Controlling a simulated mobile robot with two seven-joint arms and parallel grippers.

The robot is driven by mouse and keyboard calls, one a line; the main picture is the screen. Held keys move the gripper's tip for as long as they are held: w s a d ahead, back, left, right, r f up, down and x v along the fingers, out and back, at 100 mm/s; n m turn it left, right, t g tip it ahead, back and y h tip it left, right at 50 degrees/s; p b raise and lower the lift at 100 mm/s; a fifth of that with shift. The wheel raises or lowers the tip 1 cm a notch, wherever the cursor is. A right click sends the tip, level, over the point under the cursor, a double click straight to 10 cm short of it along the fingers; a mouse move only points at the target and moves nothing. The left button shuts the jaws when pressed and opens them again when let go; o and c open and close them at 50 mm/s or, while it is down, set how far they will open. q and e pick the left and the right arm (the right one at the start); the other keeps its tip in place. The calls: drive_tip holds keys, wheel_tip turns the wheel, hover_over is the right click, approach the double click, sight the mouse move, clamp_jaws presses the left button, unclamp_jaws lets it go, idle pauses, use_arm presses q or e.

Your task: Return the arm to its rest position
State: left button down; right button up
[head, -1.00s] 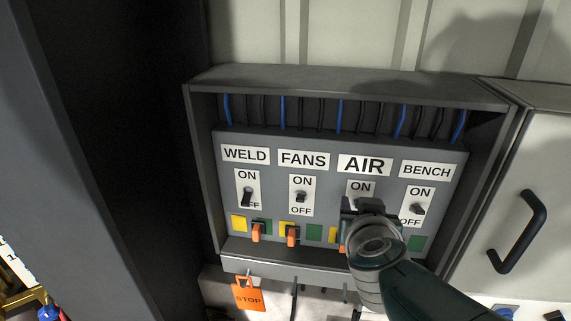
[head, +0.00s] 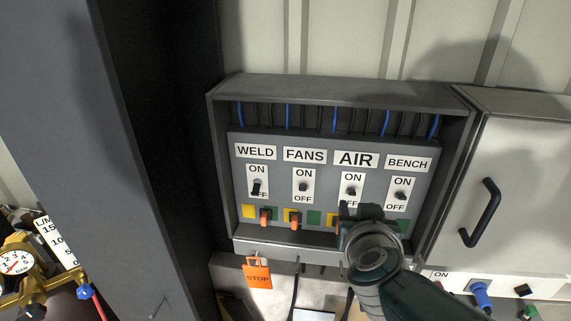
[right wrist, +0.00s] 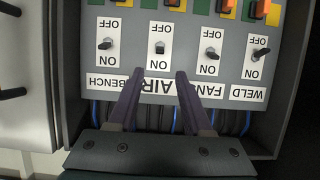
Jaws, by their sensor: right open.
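My right gripper (head: 355,212) is in front of the lower part of the panel, below the AIR switch (head: 351,192), apparently clear of it. In the right wrist view its two fingers (right wrist: 159,76) are spread with nothing between them; the panel appears upside down there. The AIR switch shows between and beyond the fingertips. The WELD switch (head: 257,188) has its lever down over part of its OFF mark. The FANS switch (head: 303,187) and BENCH switch (head: 400,195) stand either side of AIR; I cannot tell their exact tilt. My left gripper is out of view.
The switch box (head: 340,90) hangs on a ribbed wall. A grey cabinet door with a black handle (head: 480,212) is at right. A dark column stands left, with a brass gauge (head: 15,262) beyond it.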

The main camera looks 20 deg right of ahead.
drive_tip(key=s+a+r+n+g+y, duration=0.2)
drive_tip(key=s+a+r+n+y, duration=0.1)
drive_tip(key=s+a+n+y, duration=0.55)
drive_tip(key=s+r+g, duration=0.1)
drive_tip(key=s+g, duration=0.2)
drive_tip(key=s, duration=0.5)
drive_tip(key=s+a+r+g+h, duration=0.1)
drive_tip(key=s+r+g, duration=0.1)
drive_tip(key=s, duration=0.7)
drive_tip(key=shift+s+a+r+g, duration=0.15)
drive_tip(key=shift+s+r+g, duration=0.15)
drive_tip(key=shift+g, duration=0.2)
